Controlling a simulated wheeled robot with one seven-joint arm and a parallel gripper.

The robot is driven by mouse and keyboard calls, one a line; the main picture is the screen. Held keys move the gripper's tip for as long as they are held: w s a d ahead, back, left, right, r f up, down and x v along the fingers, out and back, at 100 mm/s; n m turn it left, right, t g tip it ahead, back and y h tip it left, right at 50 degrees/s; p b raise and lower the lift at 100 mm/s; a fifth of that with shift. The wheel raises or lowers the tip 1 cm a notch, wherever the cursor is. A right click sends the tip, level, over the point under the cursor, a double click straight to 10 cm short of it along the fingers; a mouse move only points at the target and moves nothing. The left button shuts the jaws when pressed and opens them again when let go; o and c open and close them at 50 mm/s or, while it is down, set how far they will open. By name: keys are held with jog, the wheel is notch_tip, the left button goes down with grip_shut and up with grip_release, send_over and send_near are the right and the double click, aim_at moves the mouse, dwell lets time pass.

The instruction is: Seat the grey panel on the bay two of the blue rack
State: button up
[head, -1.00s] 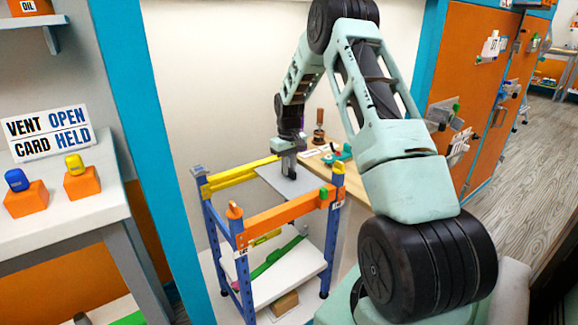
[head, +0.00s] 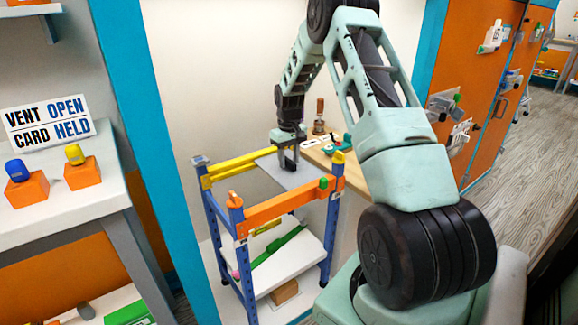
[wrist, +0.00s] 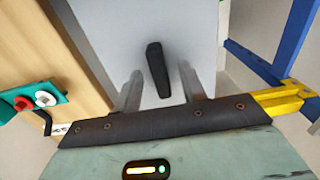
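The blue rack (head: 215,225) stands in the middle of the head view, with a yellow beam (head: 228,175) at its back and an orange beam (head: 265,215) at its front. The flat grey panel (head: 310,178) lies about level across the top bay between the beams; whether it fully rests on them cannot be told. In the wrist view the panel (wrist: 205,30) has a black handle (wrist: 158,70) on its face. My gripper (head: 288,167) is over the panel. Its two fingers (wrist: 160,88) stand apart on both sides of the handle, with gaps showing.
A wooden bench (head: 328,158) with small green and red items stands right behind the rack. The rack's lower white shelf (head: 290,262) holds a green strip (head: 275,248). A white table (head: 70,210) with orange blocks is at left; orange lockers (head: 485,80) are at right.

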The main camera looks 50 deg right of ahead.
aim_at(289, 160)
notch_tip(289, 160, up, 12)
jog(key=p, duration=0.2)
dwell(0.4)
jog(key=shift+s, duration=0.1)
